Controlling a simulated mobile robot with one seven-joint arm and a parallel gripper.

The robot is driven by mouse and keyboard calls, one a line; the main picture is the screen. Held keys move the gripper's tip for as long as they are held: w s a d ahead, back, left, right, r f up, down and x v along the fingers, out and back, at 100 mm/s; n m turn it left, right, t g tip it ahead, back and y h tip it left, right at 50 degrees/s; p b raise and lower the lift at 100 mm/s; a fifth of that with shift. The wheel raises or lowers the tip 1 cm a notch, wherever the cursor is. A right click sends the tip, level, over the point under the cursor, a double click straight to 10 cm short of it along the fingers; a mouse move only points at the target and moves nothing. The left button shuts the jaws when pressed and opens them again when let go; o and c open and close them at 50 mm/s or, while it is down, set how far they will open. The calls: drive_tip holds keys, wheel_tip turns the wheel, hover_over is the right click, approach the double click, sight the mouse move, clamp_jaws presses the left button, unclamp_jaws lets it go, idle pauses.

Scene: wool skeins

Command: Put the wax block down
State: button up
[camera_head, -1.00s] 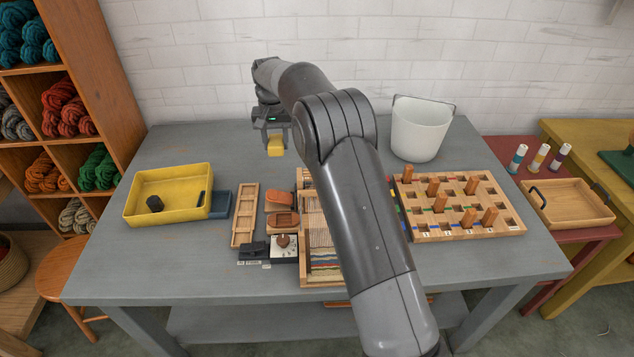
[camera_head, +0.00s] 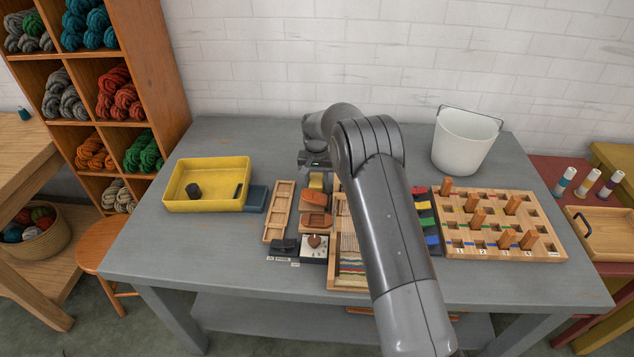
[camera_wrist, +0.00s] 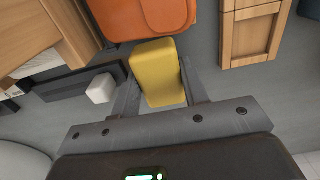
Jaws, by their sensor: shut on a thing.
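The yellow wax block (camera_head: 316,181) is between the fingers of my gripper (camera_wrist: 160,88), which is shut on it. In the wrist view the wax block (camera_wrist: 157,70) is tilted slightly, with a dark finger on each side. In the head view my gripper (camera_head: 315,172) is over the middle of the grey table (camera_head: 230,145), just behind an orange-brown piece (camera_head: 312,198). In the wrist view this piece (camera_wrist: 150,14) lies right by the block's far end. I cannot tell whether the block touches the table.
A narrow wooden tray (camera_head: 279,210) stands left of the block, and a yellow bin (camera_head: 208,203) further left. A loom (camera_head: 345,278) and a peg board (camera_head: 510,240) are to the right, with a white bucket (camera_head: 463,142) behind. The table's back left is clear.

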sight(317, 180)
drive_tip(key=shift+f, duration=0.35)
drive_tip(key=shift+f, duration=0.15)
drive_tip(key=o, duration=0.7)
drive_tip(key=shift+o, duration=0.2)
wheel_tip(317, 180, up, 12)
drive_tip(key=shift+r, duration=0.25)
